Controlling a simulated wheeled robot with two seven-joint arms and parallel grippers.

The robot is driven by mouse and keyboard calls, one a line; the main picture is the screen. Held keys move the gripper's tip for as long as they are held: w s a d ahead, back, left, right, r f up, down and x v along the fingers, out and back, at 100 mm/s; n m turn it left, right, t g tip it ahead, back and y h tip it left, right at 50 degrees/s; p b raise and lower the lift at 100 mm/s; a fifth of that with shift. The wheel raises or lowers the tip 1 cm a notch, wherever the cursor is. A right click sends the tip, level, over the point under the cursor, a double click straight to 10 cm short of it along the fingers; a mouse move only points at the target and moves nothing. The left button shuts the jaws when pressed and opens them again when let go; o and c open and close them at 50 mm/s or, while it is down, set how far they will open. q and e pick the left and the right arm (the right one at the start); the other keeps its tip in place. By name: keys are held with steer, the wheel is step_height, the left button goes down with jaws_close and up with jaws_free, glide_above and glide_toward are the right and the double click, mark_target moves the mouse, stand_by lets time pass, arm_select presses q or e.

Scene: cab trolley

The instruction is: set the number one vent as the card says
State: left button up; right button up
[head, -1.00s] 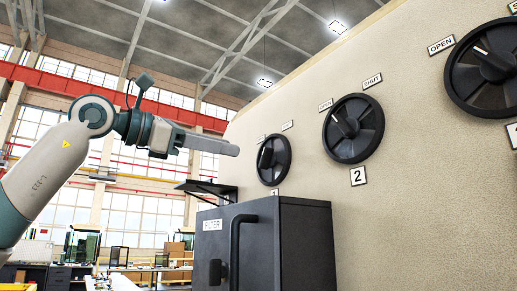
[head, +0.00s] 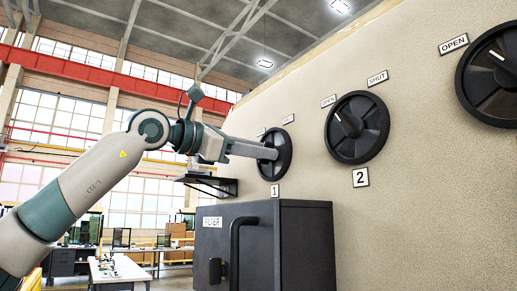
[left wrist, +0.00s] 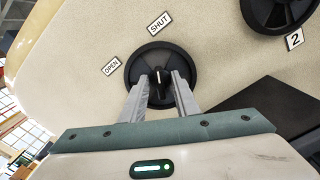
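The number one vent (head: 282,166) is a round black dial on the beige wall, above its "1" plate (head: 275,190). My left gripper (head: 272,152) is at its face. In the left wrist view the vent (left wrist: 188,62) has an OPEN label (left wrist: 111,66) at upper left and a SHUT label (left wrist: 159,23) above. Its white pointer mark (left wrist: 158,73) points up, roughly toward SHUT. My left gripper's fingers (left wrist: 161,80) stand open on either side of the central grip bar, with a gap seeming to show. No card is in view. My right gripper is not in view.
The number two vent (head: 357,128) and another vent (head: 490,72) are farther right on the wall. A dark FILTER cabinet (head: 290,245) with a handle stands below vent one. A black shelf (head: 210,186) juts out behind my left gripper.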

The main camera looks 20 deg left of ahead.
arm_select(q)
jaws_close()
arm_select(e)
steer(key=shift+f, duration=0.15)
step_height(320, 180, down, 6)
steer(key=b, duration=0.7)
arm_select(q)
steer(key=shift+w+a+r+n+b, duration=0.15)
steer(key=shift+n+b, duration=0.35)
steer(key=shift+n, duration=2.55)
steer(key=shift+a+f+n+b, duration=0.1)
steer(key=shift+n+b, duration=0.4)
steer(key=shift+n, duration=2.55)
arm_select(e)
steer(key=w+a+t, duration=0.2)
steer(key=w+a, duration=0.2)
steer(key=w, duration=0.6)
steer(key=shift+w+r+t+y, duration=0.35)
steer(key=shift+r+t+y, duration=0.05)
arm_select(q)
steer(key=shift+r, duration=0.1)
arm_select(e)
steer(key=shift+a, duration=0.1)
